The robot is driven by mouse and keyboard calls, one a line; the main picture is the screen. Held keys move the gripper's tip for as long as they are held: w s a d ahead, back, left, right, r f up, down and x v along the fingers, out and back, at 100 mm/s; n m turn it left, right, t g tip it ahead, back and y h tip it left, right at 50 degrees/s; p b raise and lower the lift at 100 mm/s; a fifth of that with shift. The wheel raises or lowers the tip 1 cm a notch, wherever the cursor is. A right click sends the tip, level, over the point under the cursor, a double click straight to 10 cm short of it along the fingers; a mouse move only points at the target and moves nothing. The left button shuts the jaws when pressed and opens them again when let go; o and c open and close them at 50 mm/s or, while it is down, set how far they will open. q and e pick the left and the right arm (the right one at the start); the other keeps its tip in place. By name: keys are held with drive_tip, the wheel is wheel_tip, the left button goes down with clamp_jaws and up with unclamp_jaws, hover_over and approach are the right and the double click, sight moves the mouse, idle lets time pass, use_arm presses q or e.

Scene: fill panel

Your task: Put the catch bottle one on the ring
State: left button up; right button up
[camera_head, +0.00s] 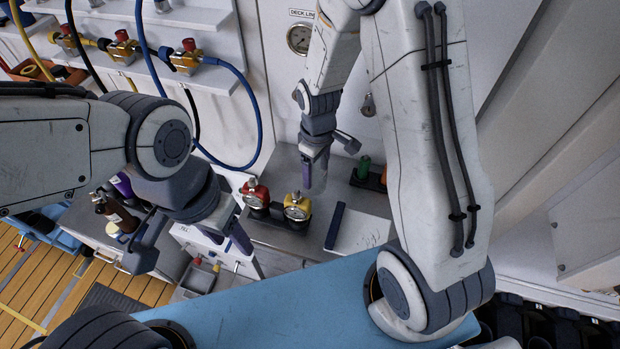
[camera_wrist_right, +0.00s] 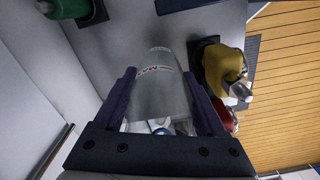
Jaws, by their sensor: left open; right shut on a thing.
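My right gripper (camera_head: 314,180) reaches down over the grey counter in the head view. In the right wrist view it (camera_wrist_right: 158,105) is shut on a grey, translucent bottle (camera_wrist_right: 157,85) with red lettering, likely the catch bottle. The bottle sits between the purple fingers with its far end pointing away from the wrist. In the head view the bottle is mostly hidden by the gripper. My left gripper (camera_head: 200,245) is open and empty at the lower left, in front of the counter. I cannot pick out the ring for certain in either view.
A white panel (camera_head: 362,232) lies nearer. Brown (camera_head: 112,208) and purple (camera_head: 122,184) bottles stand far left.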

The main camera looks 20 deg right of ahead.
drive_tip(key=shift+w+a+f, duration=0.15)
drive_tip(key=shift+a+f, duration=0.35)
drive_tip(key=shift+a, duration=0.35)
wheel_tip(320, 180, down, 4)
drive_tip(key=shift+r+p, duration=0.2)
drive_tip(key=shift+p, duration=0.55)
drive_tip(key=shift+f, duration=0.25)
drive_tip(key=shift+f, duration=0.15)
drive_tip(key=o, duration=1.3)
